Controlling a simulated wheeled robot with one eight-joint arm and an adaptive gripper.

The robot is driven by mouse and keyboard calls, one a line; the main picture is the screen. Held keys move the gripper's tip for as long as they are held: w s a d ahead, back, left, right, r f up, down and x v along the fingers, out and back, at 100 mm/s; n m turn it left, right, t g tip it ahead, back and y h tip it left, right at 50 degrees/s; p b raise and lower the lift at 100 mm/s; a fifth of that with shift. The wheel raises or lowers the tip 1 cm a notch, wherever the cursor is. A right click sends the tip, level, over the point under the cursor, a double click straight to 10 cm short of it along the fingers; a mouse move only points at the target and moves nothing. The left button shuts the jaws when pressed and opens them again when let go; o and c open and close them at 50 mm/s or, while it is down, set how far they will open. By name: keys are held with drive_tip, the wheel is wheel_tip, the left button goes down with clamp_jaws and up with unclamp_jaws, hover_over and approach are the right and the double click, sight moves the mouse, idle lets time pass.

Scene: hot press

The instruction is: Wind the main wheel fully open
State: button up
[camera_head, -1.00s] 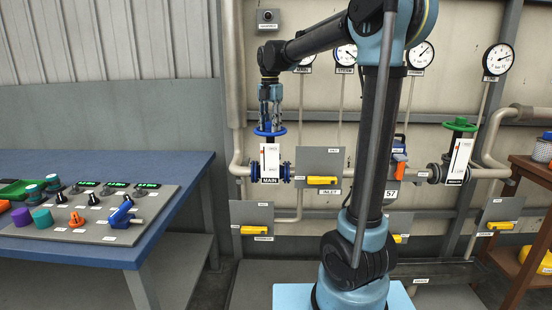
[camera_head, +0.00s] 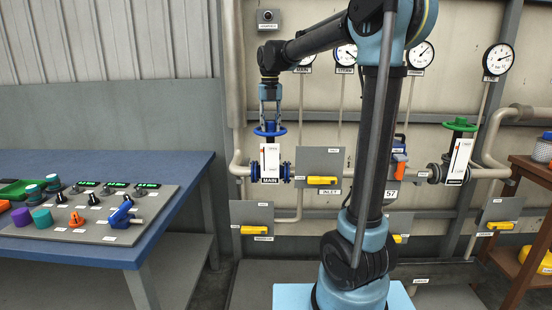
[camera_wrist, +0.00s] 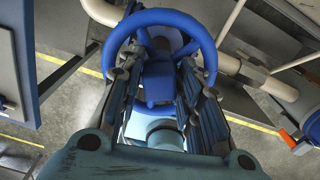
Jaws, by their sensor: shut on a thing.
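The main wheel is a blue handwheel (camera_head: 270,131) on top of the valve at the left of the pipework. A white indicator plate (camera_head: 269,160) with a MAIN label stands just below it. My gripper (camera_head: 270,122) points straight down over the wheel. In the wrist view the blue wheel (camera_wrist: 160,14) fills the top, and the gripper's two dark ribbed fingers (camera_wrist: 163,85) reach to it on either side of its hub. The fingers are shut on the wheel. The exact contact at the fingertips is partly hidden.
A blue bench (camera_head: 165,168) with a control panel stands at the left. A yellow-handled INLET plate (camera_head: 320,166) is right of the main valve. A green handwheel (camera_head: 460,125) is farther right, with a wooden shelf (camera_head: 530,172) at the right edge. Gauges line the wall above.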

drive_tip(key=o, duration=0.9)
drive_tip(key=shift+w, duration=0.1)
drive_tip(key=m, duration=0.8)
drive_tip(key=shift+m, duration=0.4)
drive_tip(key=m, duration=0.4)
drive_tip(key=shift+m, duration=2.6)
